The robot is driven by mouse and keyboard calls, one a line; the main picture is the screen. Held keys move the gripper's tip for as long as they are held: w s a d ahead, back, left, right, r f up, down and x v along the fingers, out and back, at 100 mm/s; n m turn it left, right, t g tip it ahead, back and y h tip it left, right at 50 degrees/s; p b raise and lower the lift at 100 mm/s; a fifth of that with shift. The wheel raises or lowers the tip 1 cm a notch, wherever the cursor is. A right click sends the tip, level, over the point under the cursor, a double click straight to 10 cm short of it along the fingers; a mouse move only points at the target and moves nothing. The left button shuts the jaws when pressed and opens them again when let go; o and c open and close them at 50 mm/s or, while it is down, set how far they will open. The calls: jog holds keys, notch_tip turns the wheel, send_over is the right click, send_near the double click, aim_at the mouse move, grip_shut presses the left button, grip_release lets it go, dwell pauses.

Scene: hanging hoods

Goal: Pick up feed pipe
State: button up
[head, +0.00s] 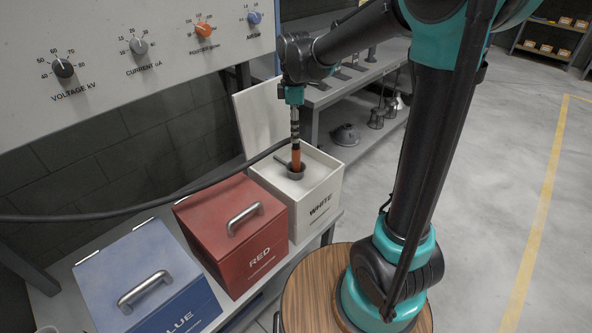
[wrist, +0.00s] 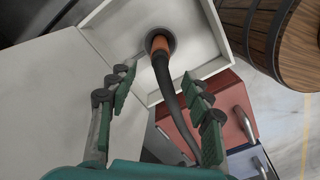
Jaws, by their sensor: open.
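The feed pipe (head: 297,158) has an orange end and a black hose. Its orange end stands upright in a round grey socket (head: 295,171) inside the open white box (head: 318,214). The hose runs off to the left in the head view. In the wrist view the pipe (wrist: 167,80) rises from the socket and bends down the picture between the fingers. My gripper (wrist: 158,76) is open, with one green-padded finger on each side of the hose and visible gaps. In the head view my gripper (head: 294,108) is right above the pipe; its fingertips are hard to make out.
A shut red box (head: 215,246) and a shut blue box (head: 150,262) stand left of the white box, each with a metal handle. The white box's raised lid (head: 262,118) stands behind it. A control panel (head: 130,40) hangs above. A wooden barrel (wrist: 290,45) shows at the right.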

aim_at(296, 148)
jog(key=f, duration=0.9)
jog(key=shift+d+f, duration=0.2)
jog(key=shift+d, duration=0.05)
grip_shut()
